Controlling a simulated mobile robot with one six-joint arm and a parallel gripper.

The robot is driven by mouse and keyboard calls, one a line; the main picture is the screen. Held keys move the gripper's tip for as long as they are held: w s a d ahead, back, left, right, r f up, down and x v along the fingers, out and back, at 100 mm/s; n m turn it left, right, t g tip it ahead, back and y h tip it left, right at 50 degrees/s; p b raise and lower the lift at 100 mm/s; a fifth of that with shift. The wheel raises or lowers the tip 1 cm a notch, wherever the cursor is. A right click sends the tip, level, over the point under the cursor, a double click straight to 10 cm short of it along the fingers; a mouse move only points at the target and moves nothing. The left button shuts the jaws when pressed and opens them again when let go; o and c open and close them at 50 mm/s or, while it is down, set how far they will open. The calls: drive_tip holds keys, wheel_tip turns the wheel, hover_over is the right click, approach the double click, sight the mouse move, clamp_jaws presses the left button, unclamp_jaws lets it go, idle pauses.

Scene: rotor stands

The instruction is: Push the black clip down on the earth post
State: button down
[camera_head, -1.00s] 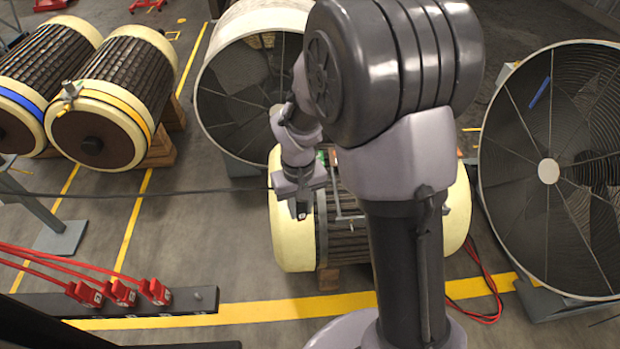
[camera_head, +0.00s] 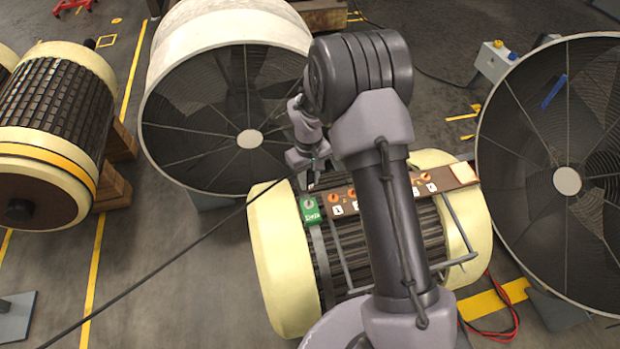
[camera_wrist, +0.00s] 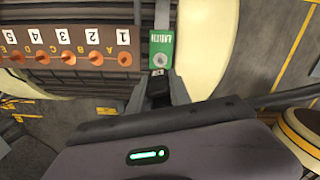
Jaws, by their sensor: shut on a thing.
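The earth post is a small silver stud (camera_head: 309,204) on a green block marked EARTH, at the left end of the brown terminal strip on the cream-ended rotor. The stud also shows in the wrist view (camera_wrist: 160,59). My gripper (camera_wrist: 158,88) is shut on the black clip (camera_wrist: 157,97), which shows as a dark piece between the fingers. The clip lies just below the stud in the wrist picture and looks apart from it; the height between them is unclear. In the head view my gripper (camera_head: 315,178) is just behind the green block, and the clip is hard to make out.
The terminal strip (camera_head: 345,195) carries several copper studs right of the green block. A black cable (camera_head: 170,267) runs from near my gripper to the lower left. Large round fan housings stand behind (camera_head: 215,115) and right (camera_head: 545,230).

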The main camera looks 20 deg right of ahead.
drive_tip(key=shift+s+f+b, duration=0.25)
drive_tip(key=shift+f+b, duration=0.3)
drive_tip(key=shift+f, duration=0.15)
drive_tip(key=shift+f+b, duration=2.05)
drive_tip(key=shift+f, duration=0.85)
drive_tip(key=shift+f+b, duration=0.35)
drive_tip(key=shift+f, duration=0.15)
drive_tip(key=c, duration=1.1)
unclamp_jaws()
wheel_tip(320, 180, up, 18)
drive_tip(key=p, duration=0.7)
drive_tip(key=shift+f, duration=0.1)
